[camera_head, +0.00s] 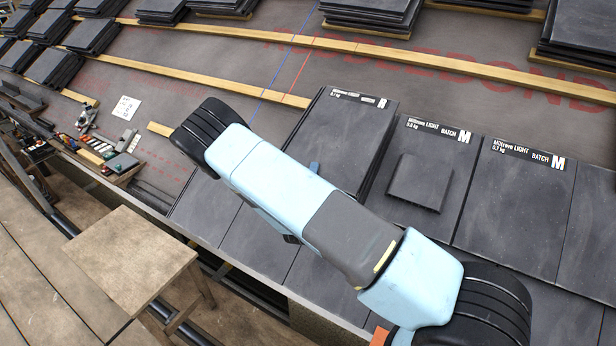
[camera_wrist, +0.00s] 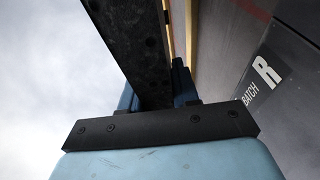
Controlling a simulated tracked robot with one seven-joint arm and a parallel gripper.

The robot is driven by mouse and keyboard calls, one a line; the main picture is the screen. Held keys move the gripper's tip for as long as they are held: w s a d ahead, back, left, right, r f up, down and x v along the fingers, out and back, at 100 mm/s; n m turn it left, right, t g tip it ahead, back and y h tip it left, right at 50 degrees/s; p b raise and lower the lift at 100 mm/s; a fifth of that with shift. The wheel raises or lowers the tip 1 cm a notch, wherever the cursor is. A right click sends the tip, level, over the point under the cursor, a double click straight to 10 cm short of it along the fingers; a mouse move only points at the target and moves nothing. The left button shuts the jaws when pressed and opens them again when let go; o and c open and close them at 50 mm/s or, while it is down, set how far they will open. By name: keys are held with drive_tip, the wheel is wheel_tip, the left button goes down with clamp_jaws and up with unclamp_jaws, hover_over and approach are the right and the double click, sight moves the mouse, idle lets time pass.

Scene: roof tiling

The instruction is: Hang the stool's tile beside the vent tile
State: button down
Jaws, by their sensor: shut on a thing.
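My gripper (camera_wrist: 156,92) is shut on the stool's tile, a dark slab (camera_wrist: 140,45) running up between its blue fingers in the wrist view. In the head view my arm covers most of the gripper; a small blue part (camera_head: 314,167) shows beside the tile (camera_head: 345,135), which bears a white label strip along its top. The vent tile (camera_head: 447,140), with a raised square hood (camera_head: 420,182), lies just right of it. I cannot tell whether the held tile touches the roof. The wooden stool (camera_head: 130,255) has a bare top at lower left.
More laid tiles (camera_head: 520,205) continue right of the vent tile. A wooden batten (camera_head: 400,55) crosses the roof above. Tile stacks (camera_head: 370,12) stand along the top. A tool tray (camera_head: 120,165) and a white card (camera_head: 126,108) lie at left. A label marked R (camera_wrist: 262,75) shows in the wrist view.

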drive_tip(key=shift+w+d+f, duration=0.2)
drive_tip(key=shift+w+d, duration=0.05)
drive_tip(key=shift+w, duration=0.05)
drive_tip(key=shift+w+d+f, duration=0.25)
drive_tip(key=shift+w+f, duration=0.2)
drive_tip(key=shift+f, duration=0.3)
drive_tip(key=shift+w+d+f, duration=0.3)
drive_tip(key=shift+w+f, duration=0.1)
drive_tip(key=shift+f, duration=0.3)
drive_tip(key=shift+w+d+f, duration=0.25)
drive_tip(key=shift+w+f, duration=0.2)
drive_tip(key=shift+f, duration=0.3)
drive_tip(key=shift+s+r, duration=0.1)
drive_tip(key=shift+s, duration=0.1)
drive_tip(key=shift+d, duration=0.1)
drive_tip(key=shift+f, duration=0.2)
idle(1.2)
drive_tip(key=c, duration=0.8)
unclamp_jaws()
drive_tip(key=shift+o, duration=0.2)
drive_tip(key=shift+s+f, duration=0.1)
